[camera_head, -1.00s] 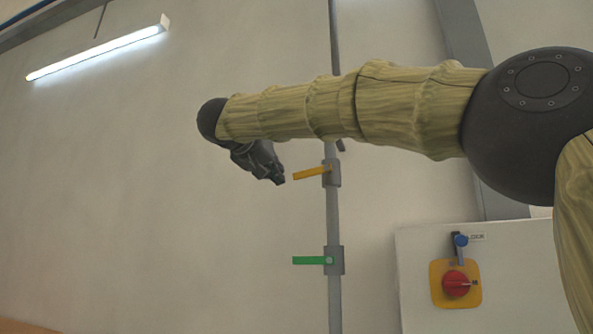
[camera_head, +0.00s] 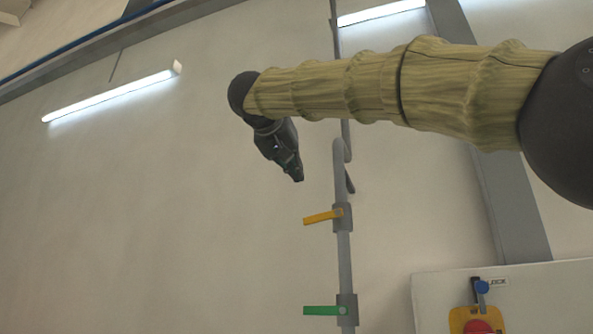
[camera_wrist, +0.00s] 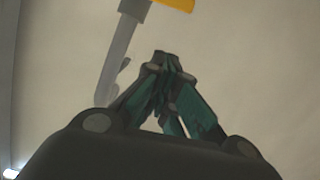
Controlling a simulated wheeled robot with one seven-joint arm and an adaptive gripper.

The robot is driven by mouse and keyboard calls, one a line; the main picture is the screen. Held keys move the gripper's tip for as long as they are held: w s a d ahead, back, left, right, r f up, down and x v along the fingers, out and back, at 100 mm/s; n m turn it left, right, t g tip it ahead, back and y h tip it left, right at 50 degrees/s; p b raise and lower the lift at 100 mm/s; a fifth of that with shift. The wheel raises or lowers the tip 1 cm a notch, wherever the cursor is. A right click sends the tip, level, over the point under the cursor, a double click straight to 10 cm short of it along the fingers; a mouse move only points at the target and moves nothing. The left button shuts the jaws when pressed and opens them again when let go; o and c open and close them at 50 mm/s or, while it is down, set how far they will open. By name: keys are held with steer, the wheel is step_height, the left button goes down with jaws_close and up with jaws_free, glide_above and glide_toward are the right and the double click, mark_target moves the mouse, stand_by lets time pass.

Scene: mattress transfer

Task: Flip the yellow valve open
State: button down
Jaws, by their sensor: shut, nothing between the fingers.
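The yellow valve handle (camera_head: 323,217) sits on a grey vertical pipe (camera_head: 344,265) in the head view. It sticks out to the left of the pipe, its free end tilted slightly down. My gripper (camera_head: 299,179) is above and a little left of the handle, apart from it, pointing down. In the wrist view the fingertips (camera_wrist: 170,58) are together with nothing between them. Part of the yellow handle (camera_wrist: 178,3) shows at the top edge of the wrist view, beyond the fingertips, with the grey pipe to its left.
A green handle (camera_head: 323,310) points left, level, lower on the same pipe. A box with a red knob on a yellow plate (camera_head: 462,318) is at the lower right. The wall (camera_head: 150,220) left of the pipe is clear.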

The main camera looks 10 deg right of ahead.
mark_target(323, 217)
steer(key=w+d+f+p, duration=0.1)
steer(key=w+d+f, duration=0.4)
steer(key=shift+w+f+p, duration=0.4)
steer(key=shift+s, duration=0.1)
stand_by(0.3)
steer(key=shift+f, duration=0.1)
